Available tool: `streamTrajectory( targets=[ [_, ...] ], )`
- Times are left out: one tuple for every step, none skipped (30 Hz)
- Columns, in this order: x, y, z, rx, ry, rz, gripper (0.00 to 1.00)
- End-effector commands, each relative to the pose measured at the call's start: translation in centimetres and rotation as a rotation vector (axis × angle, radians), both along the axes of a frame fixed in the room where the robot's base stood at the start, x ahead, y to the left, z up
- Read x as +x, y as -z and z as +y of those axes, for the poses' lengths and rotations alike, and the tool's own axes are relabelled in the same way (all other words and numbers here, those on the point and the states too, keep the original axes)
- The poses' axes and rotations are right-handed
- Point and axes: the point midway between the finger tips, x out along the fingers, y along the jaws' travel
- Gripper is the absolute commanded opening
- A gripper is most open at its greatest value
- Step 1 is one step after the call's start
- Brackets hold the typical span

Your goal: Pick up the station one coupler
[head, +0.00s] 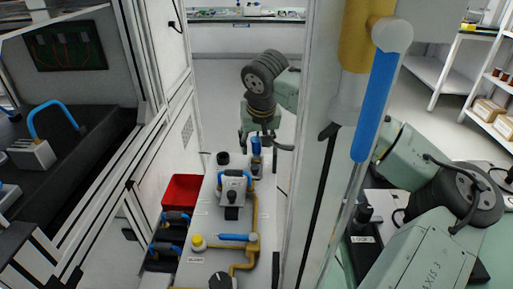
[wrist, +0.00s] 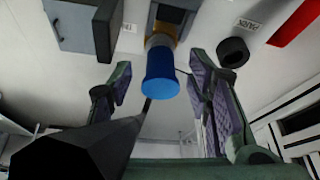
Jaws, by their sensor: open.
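A blue cylinder (wrist: 161,76) with a yellow part behind it, apparently the station one coupler, stands in a dark holder (wrist: 172,18) in the wrist view. In the head view the blue cylinder (head: 256,146) is upright near the far end of the narrow white bench, just below my gripper (head: 263,135). In the wrist view my gripper (wrist: 160,84) is open, one finger on each side of the cylinder. Gaps show between it and both purple-lined fingers. I cannot tell how far the fingertips reach along it.
A black ring (wrist: 233,52) lies right of the cylinder, near a PARK label. A grey box (wrist: 82,24) is at left. On the bench (head: 204,222) stand a clamp-like fixture (head: 232,186) and yellow piping (head: 256,215). A red bin (head: 182,191) is beside it. A pillar stands close at right.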

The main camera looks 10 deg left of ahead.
Motion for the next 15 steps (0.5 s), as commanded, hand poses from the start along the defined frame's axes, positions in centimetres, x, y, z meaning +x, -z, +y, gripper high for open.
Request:
streamTrajectory(
  targets=[
    [0.22,0.52,0.11,0.000,0.000,0.000,0.45],
    [0.32,0.78,0.16,0.000,0.000,0.000,0.45],
    [0.41,1.03,0.20,0.000,0.000,0.000,0.45],
    [0.47,1.18,0.23,0.000,0.000,0.000,0.45],
    [0.50,1.28,0.26,0.000,0.000,-0.001,0.45],
    [0.52,1.35,0.27,0.001,0.000,-0.001,0.45],
    [0.53,1.37,0.27,0.001,0.000,-0.001,0.45],
    [0.52,1.36,0.28,0.001,0.000,-0.001,0.45],
    [0.52,1.35,0.27,0.001,0.000,-0.001,0.45],
    [0.52,1.35,0.27,0.001,0.000,-0.001,0.45],
    [0.52,1.34,0.27,0.001,0.000,-0.001,0.45],
    [0.52,1.34,0.27,0.001,0.000,-0.001,0.43],
    [0.52,1.33,0.27,0.001,0.000,-0.001,0.41],
    [0.52,1.33,0.27,0.001,0.000,-0.001,0.39],
    [0.52,1.33,0.27,0.001,0.000,-0.001,0.37]
  ],
)
